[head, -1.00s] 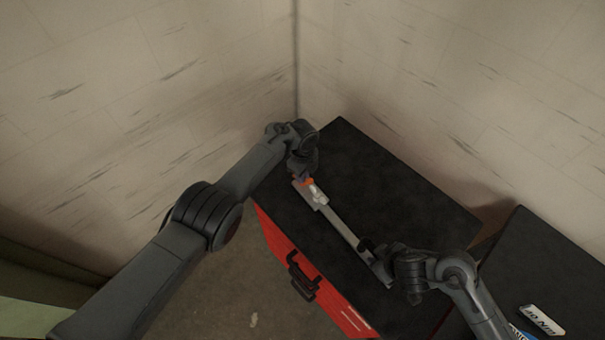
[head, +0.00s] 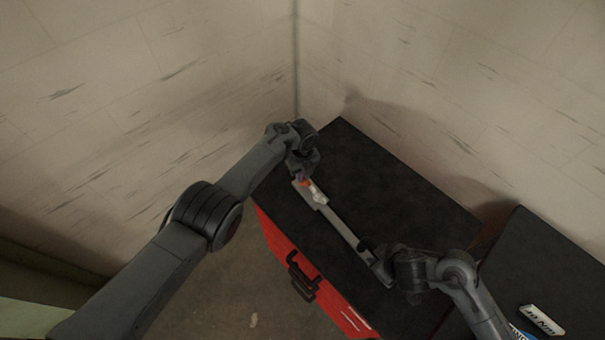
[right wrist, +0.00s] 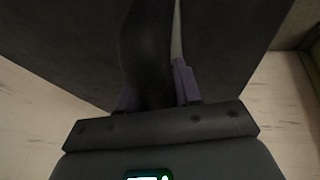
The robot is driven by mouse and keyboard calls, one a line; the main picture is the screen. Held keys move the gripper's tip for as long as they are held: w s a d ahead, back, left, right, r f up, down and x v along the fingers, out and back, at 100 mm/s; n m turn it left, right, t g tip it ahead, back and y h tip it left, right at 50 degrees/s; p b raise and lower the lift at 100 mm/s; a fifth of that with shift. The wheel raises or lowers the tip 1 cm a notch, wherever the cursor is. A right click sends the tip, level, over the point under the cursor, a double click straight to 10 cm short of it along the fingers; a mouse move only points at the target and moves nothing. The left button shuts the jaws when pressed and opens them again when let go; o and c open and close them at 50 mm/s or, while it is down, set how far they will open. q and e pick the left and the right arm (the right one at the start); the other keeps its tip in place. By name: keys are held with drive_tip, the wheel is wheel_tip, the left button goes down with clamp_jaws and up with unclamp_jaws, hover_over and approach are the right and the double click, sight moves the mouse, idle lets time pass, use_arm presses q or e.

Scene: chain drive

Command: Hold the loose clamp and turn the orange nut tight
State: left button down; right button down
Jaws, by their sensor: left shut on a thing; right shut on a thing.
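The orange nut (head: 305,183) shows as a small patch at the upper left end of a long grey bar-shaped assembly (head: 340,228), which I take for the clamp. It lies across the black cabinet top, with a pale block (head: 318,198) close to the nut. My left gripper (head: 303,174) comes down over the nut and is shut on it; its fingertips mostly hide it. My right gripper (head: 378,262) is shut at the lower right end of the bar. In the dark right wrist view, purple finger parts (right wrist: 184,80) flank a dark shape; the grip itself is unclear.
The black top (head: 400,200) of a red cabinet (head: 325,300) is clear to the right of the bar. A black handle (head: 302,278) sticks out of its front. Walls stand close behind.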

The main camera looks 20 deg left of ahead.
use_arm(q)
drive_tip(key=c, duration=1.1)
unclamp_jaws()
wheel_tip(320, 180, up, 12)
use_arm(e)
drive_tip(key=c, duration=0.7)
unclamp_jaws()
